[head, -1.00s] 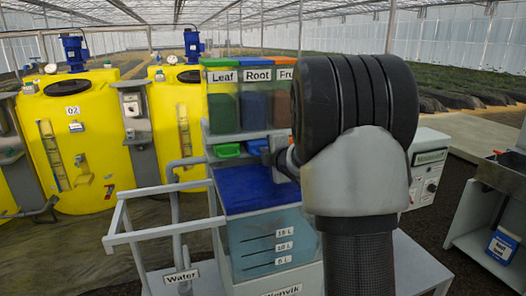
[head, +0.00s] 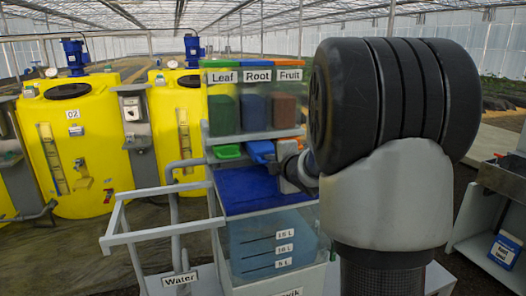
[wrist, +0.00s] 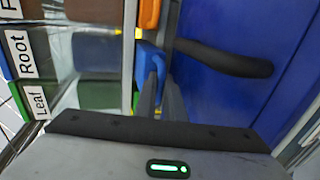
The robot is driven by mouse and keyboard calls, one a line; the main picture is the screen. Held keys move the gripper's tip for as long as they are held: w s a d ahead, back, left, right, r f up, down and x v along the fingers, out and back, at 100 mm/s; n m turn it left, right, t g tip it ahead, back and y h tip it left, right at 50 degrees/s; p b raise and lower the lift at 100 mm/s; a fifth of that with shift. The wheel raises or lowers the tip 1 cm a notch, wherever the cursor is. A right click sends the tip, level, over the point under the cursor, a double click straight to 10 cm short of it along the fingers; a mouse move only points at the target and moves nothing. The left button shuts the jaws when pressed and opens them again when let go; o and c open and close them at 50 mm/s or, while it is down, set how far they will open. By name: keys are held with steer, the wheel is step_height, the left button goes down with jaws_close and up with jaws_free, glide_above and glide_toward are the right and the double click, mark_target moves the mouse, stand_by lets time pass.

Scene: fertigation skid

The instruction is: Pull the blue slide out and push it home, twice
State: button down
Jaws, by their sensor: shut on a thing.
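The blue slide (head: 260,148) sits under the Root hopper (head: 257,108) and sticks out toward me over the blue lid of the tank. My gripper (head: 280,164) is at its front end, partly hidden by my arm. In the wrist view the blue slide (wrist: 150,62) shows at the top centre, with my two fingers (wrist: 160,90) closed on its front part. The exact contact is partly hidden by the fingers.
A green slide (head: 227,152) is left of the blue one. An orange slide (wrist: 149,15) shows beyond it in the wrist view. The tank's blue lid (wrist: 225,40) with a black handle (wrist: 225,60) lies close to my fingers. A white rail (head: 165,232) stands at front left.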

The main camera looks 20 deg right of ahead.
mark_target(264, 153)
steer(key=shift+w, duration=0.1)
steer(key=shift+w+d, duration=0.15)
steer(key=shift+w, duration=3.1)
steer(key=shift+s+b, duration=0.95)
steer(key=shift+s, duration=2.45)
steer(key=shift+w+p, duration=0.35)
steer(key=shift+w, duration=2.9)
steer(key=c, duration=2.3)
jaws_free()
steer(key=shift+w, duration=0.2)
steer(key=o, duration=0.6)
steer(key=shift+s, duration=0.1)
